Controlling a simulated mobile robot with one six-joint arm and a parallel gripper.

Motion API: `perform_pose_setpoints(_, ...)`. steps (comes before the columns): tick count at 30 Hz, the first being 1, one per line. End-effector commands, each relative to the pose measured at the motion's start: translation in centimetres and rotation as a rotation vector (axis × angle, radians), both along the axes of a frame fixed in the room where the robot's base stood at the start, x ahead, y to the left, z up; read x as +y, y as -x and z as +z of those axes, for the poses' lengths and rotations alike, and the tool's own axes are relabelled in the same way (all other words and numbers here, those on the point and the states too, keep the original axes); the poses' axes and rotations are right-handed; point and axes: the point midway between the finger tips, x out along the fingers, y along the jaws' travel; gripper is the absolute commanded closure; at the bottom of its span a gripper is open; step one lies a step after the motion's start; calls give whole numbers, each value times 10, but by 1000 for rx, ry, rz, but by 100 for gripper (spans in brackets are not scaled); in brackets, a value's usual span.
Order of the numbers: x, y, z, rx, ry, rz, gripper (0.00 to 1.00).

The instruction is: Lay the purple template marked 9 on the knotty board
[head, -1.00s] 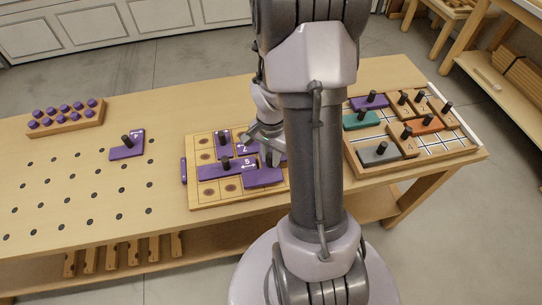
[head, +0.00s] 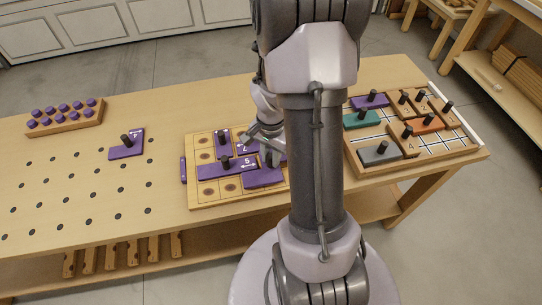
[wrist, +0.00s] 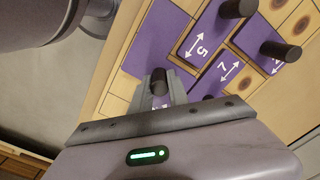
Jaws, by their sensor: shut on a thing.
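The knotty board (head: 207,201) is pale wood with dark round knots and lies mid-bench. Purple templates with black pegs lie on it, one marked 5 (head: 222,168) and one marked 2 (head: 241,147). My gripper (head: 268,157) is over the board's right part. In the wrist view my gripper (wrist: 160,92) is shut on a black peg (wrist: 158,79) that appears to belong to the plain-faced purple template (wrist: 150,42) beside the one marked 5. That template also shows at the board's front right (head: 263,177). Its number is hidden by my gripper.
A separate purple template (head: 126,151) lies on the bench to the left, among rows of dark holes. A block with purple pegs (head: 66,117) stands at the far left. A tray (head: 371,169) of coloured templates is at the right, beyond my arm.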

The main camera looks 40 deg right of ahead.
Motion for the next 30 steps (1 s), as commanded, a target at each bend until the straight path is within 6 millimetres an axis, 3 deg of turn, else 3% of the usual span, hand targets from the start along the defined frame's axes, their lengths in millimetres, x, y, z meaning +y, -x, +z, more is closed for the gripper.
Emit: perform_pose_setpoints(30,0,0,-14,0,0,0,100)
